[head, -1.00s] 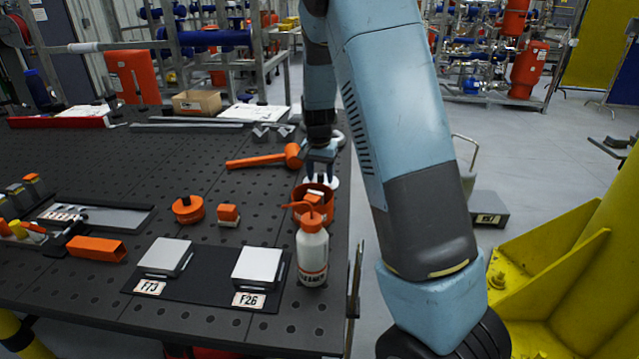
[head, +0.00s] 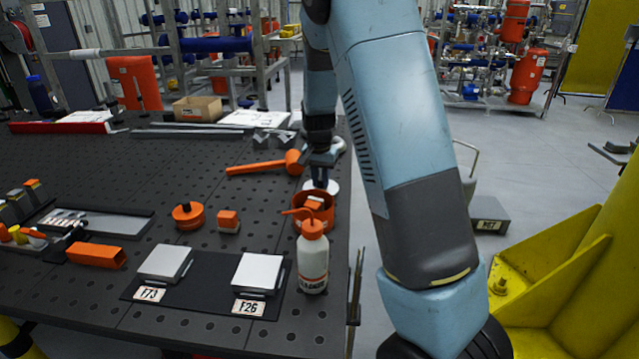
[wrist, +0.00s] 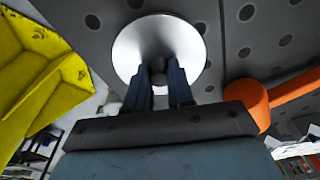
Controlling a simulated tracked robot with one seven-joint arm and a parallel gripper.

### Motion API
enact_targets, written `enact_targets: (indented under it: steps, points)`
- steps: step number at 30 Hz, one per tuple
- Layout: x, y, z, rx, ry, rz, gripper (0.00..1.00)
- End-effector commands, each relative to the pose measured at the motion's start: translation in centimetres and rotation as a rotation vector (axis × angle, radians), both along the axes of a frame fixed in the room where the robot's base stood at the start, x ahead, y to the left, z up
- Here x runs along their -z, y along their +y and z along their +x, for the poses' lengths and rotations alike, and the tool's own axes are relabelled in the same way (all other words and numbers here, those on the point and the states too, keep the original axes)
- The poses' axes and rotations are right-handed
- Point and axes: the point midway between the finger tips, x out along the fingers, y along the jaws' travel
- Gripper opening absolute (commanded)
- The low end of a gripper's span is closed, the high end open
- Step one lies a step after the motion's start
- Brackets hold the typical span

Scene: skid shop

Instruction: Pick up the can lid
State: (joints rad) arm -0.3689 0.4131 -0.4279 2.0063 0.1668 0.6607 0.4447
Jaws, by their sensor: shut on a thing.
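The can lid is a pale round disc with a dark knob at its centre. In the wrist view the lid (wrist: 130,45) fills the top middle, and the two fingers of my gripper (wrist: 160,78) are shut on its knob. In the head view my gripper (head: 320,179) points down over the lid (head: 333,187), just behind an orange open can (head: 325,217). The can partly hides the near side of the lid. I cannot tell whether the lid rests on the table or is slightly above it.
A white squeeze bottle (head: 313,262) stands in front of the can. An orange mallet (head: 262,164) lies left of my gripper, on the dark perforated table (head: 180,325). The table's right edge is close by. A yellow steel frame (head: 560,260) stands at the right.

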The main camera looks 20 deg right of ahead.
Motion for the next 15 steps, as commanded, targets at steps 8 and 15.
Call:
enact_targets:
  steps: [8, 15]
  points:
    - [-4.0, 0.0, -1.0, -0.001, -0.003, 0.001, 0.0]
    - [-7.9, -0.5, -4.3, -0.002, -0.005, 0.002, 0.0]
